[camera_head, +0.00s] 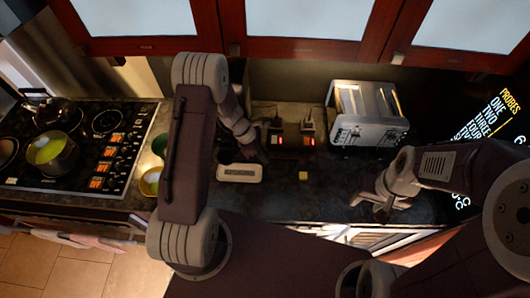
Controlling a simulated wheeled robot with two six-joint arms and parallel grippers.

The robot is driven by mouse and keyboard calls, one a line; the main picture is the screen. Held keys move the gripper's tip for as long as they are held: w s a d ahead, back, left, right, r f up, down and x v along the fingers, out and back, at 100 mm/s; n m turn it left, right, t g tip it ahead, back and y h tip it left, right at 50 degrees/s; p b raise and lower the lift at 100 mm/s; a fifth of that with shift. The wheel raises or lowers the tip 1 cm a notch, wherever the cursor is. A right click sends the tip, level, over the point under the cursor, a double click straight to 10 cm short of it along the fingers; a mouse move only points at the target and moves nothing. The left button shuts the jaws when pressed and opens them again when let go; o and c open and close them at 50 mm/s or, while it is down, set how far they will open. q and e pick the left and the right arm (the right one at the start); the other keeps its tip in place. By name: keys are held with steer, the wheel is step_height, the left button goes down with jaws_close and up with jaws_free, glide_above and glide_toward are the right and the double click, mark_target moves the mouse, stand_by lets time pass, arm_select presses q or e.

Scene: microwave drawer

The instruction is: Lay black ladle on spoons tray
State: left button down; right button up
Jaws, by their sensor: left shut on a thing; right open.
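My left gripper (257,154) is over the counter in the middle, just behind a small white block-like object (239,173). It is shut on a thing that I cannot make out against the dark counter. My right gripper (372,200) is open and empty, over the front of the counter at the right. Below it, an open drawer (375,236) shows pale contents at the counter's front edge. I cannot clearly pick out the black ladle or the spoons tray in this view.
A silver toaster (366,113) stands at the back right. A stove (80,150) with a green-filled pot (50,152) is at the left, with bowls (150,182) beside it. A small yellow block (303,175) lies on the counter (320,195). Cabinets hang above.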

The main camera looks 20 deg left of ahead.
arm_select(q)
steer(key=shift+a, duration=0.15)
steer(key=shift+d+f+b, duration=0.3)
steer(key=shift+f+b, duration=0.25)
step_height(320, 180, down, 8)
steer(key=b, duration=0.7)
steer(key=shift+a+r, duration=0.15)
steer(key=shift+r, duration=0.05)
steer(key=c, duration=1.3)
jaws_free()
steer(key=shift+c, duration=0.2)
steer(key=o, duration=0.6)
steer(key=shift+r, duration=0.1)
